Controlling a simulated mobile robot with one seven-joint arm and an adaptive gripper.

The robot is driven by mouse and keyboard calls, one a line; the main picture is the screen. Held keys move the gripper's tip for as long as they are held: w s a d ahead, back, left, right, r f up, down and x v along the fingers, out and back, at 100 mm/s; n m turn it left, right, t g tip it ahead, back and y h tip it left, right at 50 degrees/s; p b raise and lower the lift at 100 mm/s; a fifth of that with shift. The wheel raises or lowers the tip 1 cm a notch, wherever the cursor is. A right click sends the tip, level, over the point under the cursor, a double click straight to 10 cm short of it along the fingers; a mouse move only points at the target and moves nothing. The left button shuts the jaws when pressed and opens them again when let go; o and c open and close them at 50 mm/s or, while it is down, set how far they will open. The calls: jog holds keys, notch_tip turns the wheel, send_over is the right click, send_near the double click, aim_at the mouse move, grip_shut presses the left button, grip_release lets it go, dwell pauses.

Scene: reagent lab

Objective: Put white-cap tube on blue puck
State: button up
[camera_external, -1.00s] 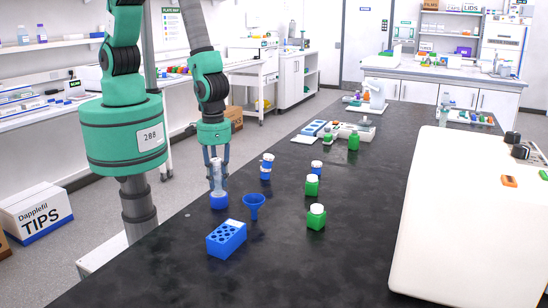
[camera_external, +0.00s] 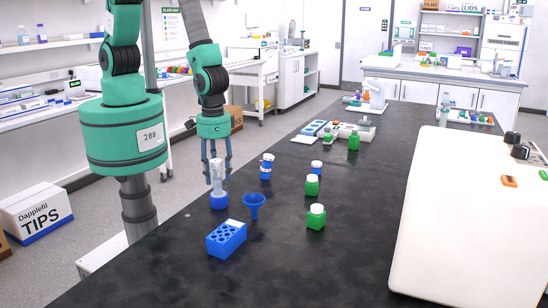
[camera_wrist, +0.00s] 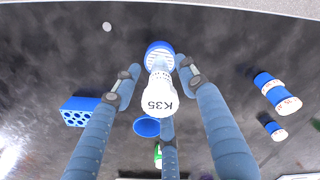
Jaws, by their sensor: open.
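The white-cap tube (camera_external: 217,174) is clear and stands upright on the blue puck (camera_external: 219,202) near the left edge of the black bench. In the wrist view its white cap, marked K35 (camera_wrist: 159,98), faces the camera, and the blue puck (camera_wrist: 159,48) shows behind the tube's lower end. My gripper (camera_external: 217,178) is above the puck with its three fingers spread around the upper tube. In the wrist view the fingers of my gripper (camera_wrist: 160,92) are open, with visible gaps between the side fingers and the cap.
A blue funnel (camera_external: 254,204) and a blue rack with holes (camera_external: 226,240) stand close to the puck.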

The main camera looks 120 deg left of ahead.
notch_tip(320, 180, up, 10)
jog(key=shift+r, duration=0.1)
dwell(0.4)
dwell(0.5)
jog(key=shift+a+r, duration=0.1)
jog(key=shift+r, duration=0.45)
jog(key=s+a+r+m+t, duration=0.1)
jog(key=s+a+r, duration=0.1)
jog(key=r, duration=0.5)
jog(key=s+a+r+m+t, duration=0.1)
jog(key=s+a+r+m, duration=0.15)
jog(key=r, duration=0.55)
jog(key=s+a+r+m+t, duration=0.1)
jog(key=s+a+r, duration=0.15)
jog(key=r, duration=0.45)
jog(key=s+a+r+m+t, duration=0.1)
jog(key=s+a+r+m, duration=0.1)
jog(key=s+r, duration=0.4)
jog(key=s+a+r+m+t, duration=0.1)
jog(key=s+a+r+m, duration=0.1)
jog(key=s+r, duration=0.5)
jog(key=s+a, duration=0.1)
jog(key=s, duration=0.2)
jog(key=shift+s+a+r+t, duration=0.15)
jog(key=shift+s+a+t, duration=0.15)
jog(key=shift+s+a, duration=0.1)
jog(key=shift+m, duration=0.25)
